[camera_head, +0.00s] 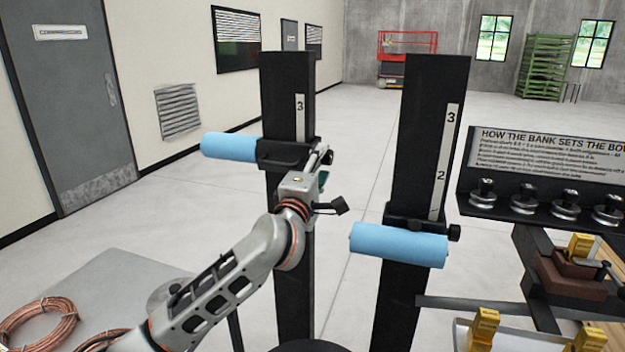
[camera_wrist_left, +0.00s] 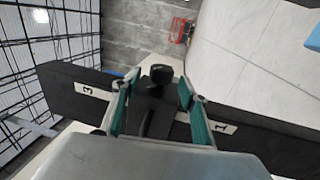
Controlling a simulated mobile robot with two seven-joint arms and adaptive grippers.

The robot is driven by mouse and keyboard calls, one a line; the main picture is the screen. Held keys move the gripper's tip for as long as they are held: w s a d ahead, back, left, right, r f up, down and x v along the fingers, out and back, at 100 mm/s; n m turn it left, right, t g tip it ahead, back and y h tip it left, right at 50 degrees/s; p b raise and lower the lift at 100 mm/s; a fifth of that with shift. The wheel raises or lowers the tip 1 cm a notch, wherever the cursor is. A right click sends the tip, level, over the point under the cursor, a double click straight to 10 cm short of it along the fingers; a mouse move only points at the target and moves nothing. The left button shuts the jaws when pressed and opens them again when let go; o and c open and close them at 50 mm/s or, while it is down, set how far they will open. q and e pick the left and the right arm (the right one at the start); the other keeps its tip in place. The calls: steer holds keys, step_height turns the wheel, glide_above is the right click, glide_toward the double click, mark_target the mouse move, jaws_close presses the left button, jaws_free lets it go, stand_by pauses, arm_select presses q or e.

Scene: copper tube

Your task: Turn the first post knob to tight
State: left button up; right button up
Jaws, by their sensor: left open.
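Two black posts stand in the head view, the left post (camera_head: 287,85) and the right post (camera_head: 431,110). Each has a white number scale and a sliding clamp with a blue roller; the left roller (camera_head: 228,147) sits higher than the right roller (camera_head: 398,244). My left gripper (camera_head: 319,160) is at the left post's clamp, beside its dark knob (camera_head: 328,157). In the left wrist view the knob (camera_wrist_left: 162,76) shows between the two open teal-padded fingers (camera_wrist_left: 156,105), with gaps at both sides. Knob contact cannot be told. My right gripper is out of view.
The right post's clamp has its own black knob (camera_head: 454,233). A sign board with a shelf of metal weights (camera_head: 523,200) stands at the right, above a bench with yellow blocks (camera_head: 484,326). Copper coils (camera_head: 42,322) lie at lower left. Open floor lies behind the posts.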

arm_select(q)
steer(key=v, duration=0.7)
steer(key=shift+s, duration=0.3)
steer(key=shift+a+r, duration=0.1)
steer(key=shift+r, duration=0.05)
